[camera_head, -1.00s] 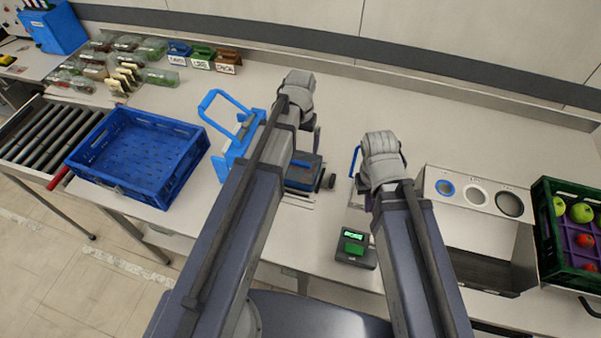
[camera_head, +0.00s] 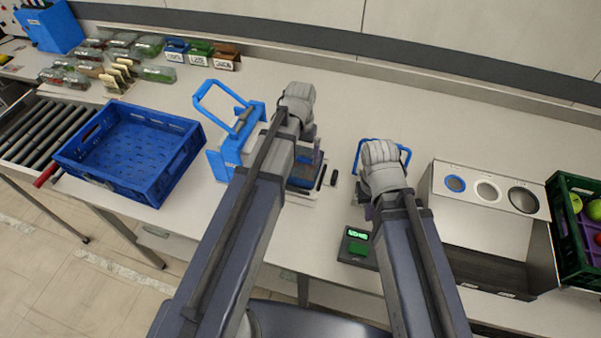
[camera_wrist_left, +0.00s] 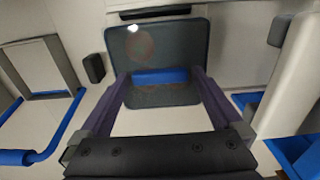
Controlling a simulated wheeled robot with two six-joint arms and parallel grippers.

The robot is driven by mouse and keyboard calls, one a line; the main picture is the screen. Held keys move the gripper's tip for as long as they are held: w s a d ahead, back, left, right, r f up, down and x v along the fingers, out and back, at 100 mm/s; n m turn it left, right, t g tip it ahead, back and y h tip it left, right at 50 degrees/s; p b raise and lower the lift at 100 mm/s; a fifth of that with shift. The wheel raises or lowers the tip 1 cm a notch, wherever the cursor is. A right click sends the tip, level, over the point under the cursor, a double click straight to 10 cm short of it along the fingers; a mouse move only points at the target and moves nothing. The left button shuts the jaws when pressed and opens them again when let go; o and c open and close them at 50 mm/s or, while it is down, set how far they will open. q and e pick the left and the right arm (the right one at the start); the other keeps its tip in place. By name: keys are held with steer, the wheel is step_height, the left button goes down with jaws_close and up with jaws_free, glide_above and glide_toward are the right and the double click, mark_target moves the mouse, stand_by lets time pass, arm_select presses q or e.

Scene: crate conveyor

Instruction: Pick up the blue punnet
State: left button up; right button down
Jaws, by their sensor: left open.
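My left gripper (camera_head: 306,160) is open above the bench, its purple fingers pointing down. In the left wrist view, its fingers (camera_wrist_left: 160,76) stand apart over a dark, glossy, rounded panel (camera_wrist_left: 158,45) with a blue strip (camera_wrist_left: 160,76) between the fingertips. A dark and blue piece (camera_head: 302,176) shows beneath this gripper in the head view. I cannot tell whether it is the blue punnet; the arm hides part of it. My right gripper (camera_head: 369,211) is mostly hidden behind its wrist, so its jaws cannot be read.
A blue-handled frame (camera_head: 232,140) stands left of my left gripper. An empty-looking blue crate (camera_head: 127,155) sits beside the rollers (camera_head: 38,135). A small green-lit display (camera_head: 357,245), a box with round holes (camera_head: 490,190) and a green crate (camera_head: 565,215) are right.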

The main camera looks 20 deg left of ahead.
arm_select(q)
steer(key=shift+c, duration=0.4)
steer(key=c, duration=1.4)
steer(key=shift+r, duration=0.15)
step_height(320, 180, up, 10)
steer(key=p, duration=1)
